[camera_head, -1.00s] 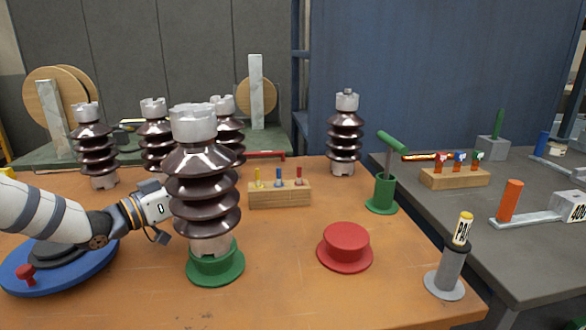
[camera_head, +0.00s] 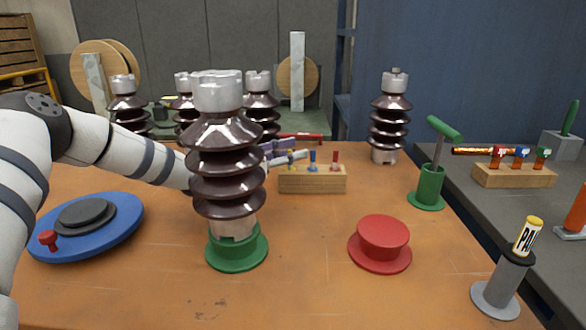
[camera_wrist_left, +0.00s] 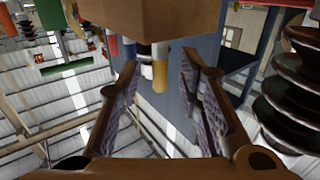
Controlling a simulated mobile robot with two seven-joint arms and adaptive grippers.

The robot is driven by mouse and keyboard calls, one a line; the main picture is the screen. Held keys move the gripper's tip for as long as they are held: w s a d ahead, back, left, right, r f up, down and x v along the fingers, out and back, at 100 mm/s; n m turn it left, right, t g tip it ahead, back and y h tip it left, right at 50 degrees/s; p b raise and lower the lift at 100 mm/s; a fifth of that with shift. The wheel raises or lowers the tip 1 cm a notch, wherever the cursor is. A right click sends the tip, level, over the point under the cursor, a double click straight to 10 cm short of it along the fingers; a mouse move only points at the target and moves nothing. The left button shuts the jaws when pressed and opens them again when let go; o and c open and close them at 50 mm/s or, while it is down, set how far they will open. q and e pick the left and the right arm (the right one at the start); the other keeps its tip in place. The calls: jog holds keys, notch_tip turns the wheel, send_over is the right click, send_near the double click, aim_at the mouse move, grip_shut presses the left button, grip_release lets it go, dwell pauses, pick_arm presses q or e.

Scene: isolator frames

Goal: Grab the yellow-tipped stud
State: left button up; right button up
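The wooden block (camera_head: 313,182) stands on the orange table behind the large brown insulator. A blue-tipped stud (camera_head: 312,160) and a red-tipped stud (camera_head: 335,160) stand in it. The yellow-tipped stud is mostly hidden by my left gripper (camera_head: 288,158) at the block's left end. In the left wrist view, the yellow-tipped stud (camera_wrist_left: 160,76) sticks out of the block (camera_wrist_left: 125,22) between the two fingers of my left gripper (camera_wrist_left: 158,72). The fingers are apart, with gaps on both sides of the stud. My right gripper is not in view.
The large brown insulator (camera_head: 227,160) on a green base stands in front of my left wrist. A red flanged piece (camera_head: 380,243), a green holder (camera_head: 427,187) and a grey stand (camera_head: 497,285) are to the right. More insulators stand behind. The front middle of the table is clear.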

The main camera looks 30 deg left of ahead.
pick_arm(q)
jog(key=shift+r, duration=0.2)
jog(key=shift+s, duration=0.1)
grip_shut()
